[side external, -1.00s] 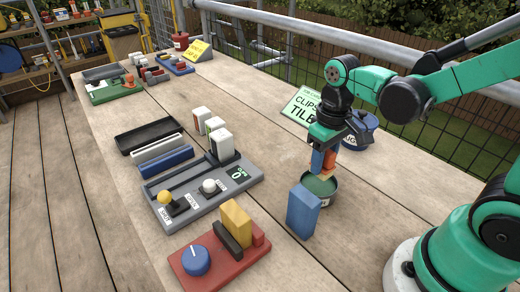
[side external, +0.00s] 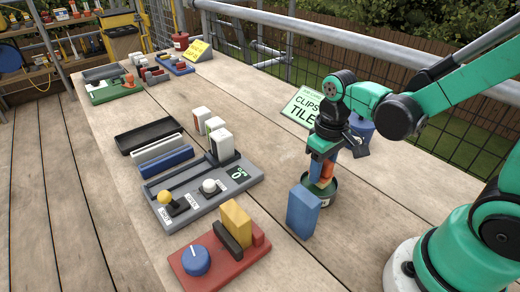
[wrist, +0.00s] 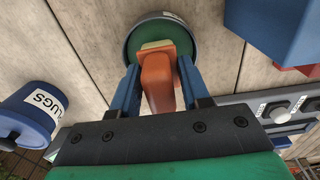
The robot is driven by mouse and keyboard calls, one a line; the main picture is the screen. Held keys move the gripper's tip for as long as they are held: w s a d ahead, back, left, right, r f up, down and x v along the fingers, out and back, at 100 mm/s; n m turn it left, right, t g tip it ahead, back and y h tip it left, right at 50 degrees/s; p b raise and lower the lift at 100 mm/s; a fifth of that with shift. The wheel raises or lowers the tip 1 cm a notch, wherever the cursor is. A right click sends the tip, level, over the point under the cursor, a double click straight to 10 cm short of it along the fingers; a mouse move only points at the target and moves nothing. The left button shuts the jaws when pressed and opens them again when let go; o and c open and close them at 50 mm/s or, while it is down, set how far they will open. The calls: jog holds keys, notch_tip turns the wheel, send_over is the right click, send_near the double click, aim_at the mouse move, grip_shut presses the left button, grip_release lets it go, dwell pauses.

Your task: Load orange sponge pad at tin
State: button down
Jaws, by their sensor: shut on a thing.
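My gripper (wrist: 158,92) is shut on an orange sponge pad (wrist: 160,80), its blue fingers on either side of the pad. A pale yellowish end of the pad shows beyond the orange part in the wrist view. The round green tin (wrist: 132,55) lies under the pad, and the pad's far end is over or inside its mouth; I cannot tell if it touches the bottom. In the side view the pad (side external: 326,172) hangs upright at the tin (side external: 325,192), and my gripper (side external: 320,170) partly hides both.
A blue block (side external: 303,211) stands close beside the tin. A blue tub marked "LUGS" (wrist: 30,112) is on the other side. A grey station (side external: 205,190) with knobs and a red base (side external: 222,262) with a blue dial lie to the left. A green sign (side external: 303,107) stands behind.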

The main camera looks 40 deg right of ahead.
jog(key=shift+f, duration=0.55)
dwell(1.2)
jog(key=shift+r, duration=3.55)
jog(key=shift+w, duration=0.1)
